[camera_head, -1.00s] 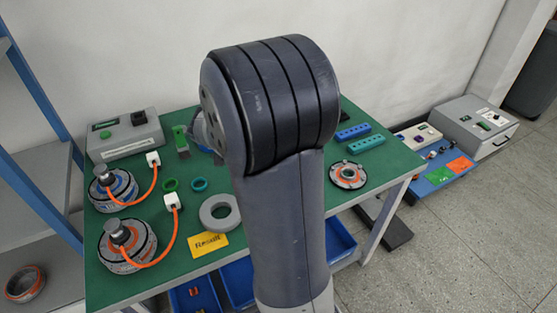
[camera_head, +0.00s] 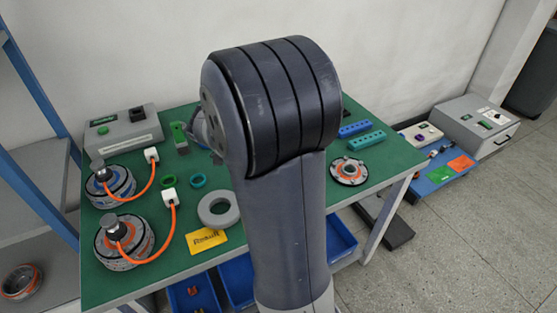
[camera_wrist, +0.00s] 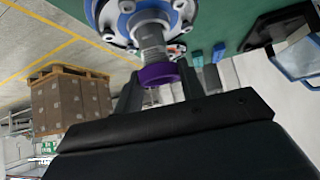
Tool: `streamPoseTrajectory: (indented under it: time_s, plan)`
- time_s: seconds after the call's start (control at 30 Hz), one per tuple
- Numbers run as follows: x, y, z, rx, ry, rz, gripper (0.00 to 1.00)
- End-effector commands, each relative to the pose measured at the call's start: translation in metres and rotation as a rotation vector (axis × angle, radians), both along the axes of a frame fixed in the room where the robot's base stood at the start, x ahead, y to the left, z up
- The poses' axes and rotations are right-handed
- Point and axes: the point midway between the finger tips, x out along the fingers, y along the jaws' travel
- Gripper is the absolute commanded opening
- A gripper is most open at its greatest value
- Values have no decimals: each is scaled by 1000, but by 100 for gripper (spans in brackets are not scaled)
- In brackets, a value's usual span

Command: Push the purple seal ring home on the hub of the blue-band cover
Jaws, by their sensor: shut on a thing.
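In the wrist view the blue-band cover (camera_wrist: 118,22) is at the top, a pale flange with bolt holes and a blue band. Its grey stepped hub (camera_wrist: 151,42) points toward my gripper. The purple seal ring (camera_wrist: 158,76) is at the hub's near end, apart from the flange; whether the hub passes through it is unclear. My gripper (camera_wrist: 160,88) is shut on the ring, one finger on each side. In the head view my arm hides the gripper, the ring and the blue-band cover.
On the green table an orange-band cover (camera_head: 348,171) lies to the right, near blue and teal holed blocks (camera_head: 366,141). A grey ring (camera_head: 218,209), green and teal rings (camera_head: 198,181) and two cabled motors (camera_head: 124,242) are to the left. A grey control box (camera_head: 124,134) stands behind.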

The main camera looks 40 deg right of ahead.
Motion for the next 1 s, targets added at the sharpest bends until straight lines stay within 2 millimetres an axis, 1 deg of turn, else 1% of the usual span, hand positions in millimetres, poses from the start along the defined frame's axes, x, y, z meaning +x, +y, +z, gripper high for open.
streamPoseTrajectory:
  time_s: [0.03,0.47,0.9,1.0]
  plan:
    - [-1,0,-8,2,6,-1,4]
    - [-1,0,-8,1,5,-1,4]
    - [-1,0,-25,1,5,-1,4]
    - [-1,0,-26,1,5,-1,4]
